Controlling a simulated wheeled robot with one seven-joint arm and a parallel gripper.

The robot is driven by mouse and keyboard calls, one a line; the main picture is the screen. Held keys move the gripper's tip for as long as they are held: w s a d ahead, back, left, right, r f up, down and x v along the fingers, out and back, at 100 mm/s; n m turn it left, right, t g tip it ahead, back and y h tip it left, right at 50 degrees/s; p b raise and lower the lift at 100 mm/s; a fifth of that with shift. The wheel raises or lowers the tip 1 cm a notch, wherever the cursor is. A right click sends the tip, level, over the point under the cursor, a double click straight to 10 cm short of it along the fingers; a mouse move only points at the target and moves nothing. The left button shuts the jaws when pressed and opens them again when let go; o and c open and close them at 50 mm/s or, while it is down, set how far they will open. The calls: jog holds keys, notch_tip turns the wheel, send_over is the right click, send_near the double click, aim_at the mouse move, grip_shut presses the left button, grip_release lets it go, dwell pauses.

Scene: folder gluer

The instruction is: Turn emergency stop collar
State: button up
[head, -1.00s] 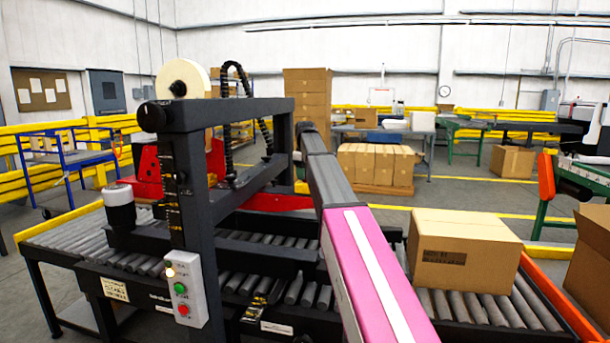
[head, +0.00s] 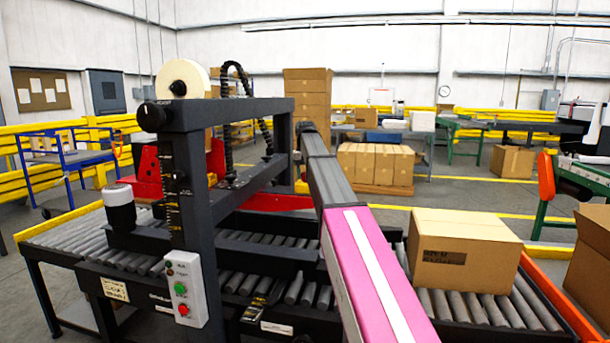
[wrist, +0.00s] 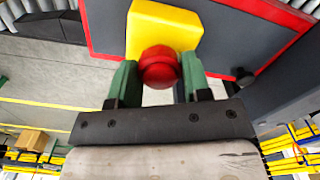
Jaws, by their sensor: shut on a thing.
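The emergency stop has a round red button (wrist: 160,67) in front of a yellow housing (wrist: 176,28) in the wrist view. My gripper (wrist: 158,75) has one green finger on each side of the red button and is shut on it. Any collar separate from the red button cannot be made out. In the head view a small yellow part (head: 302,186) shows beside my arm, at the far side of the machine frame. My gripper is hidden there behind the arm.
The dark machine frame (head: 187,215) stands over the roller conveyor (head: 75,232), left of my arm. A control box (head: 182,290) with green and red buttons hangs on its near post. A closed carton (head: 465,248) sits on the rollers at right.

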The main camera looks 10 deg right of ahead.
jog(key=shift+m, duration=0.9)
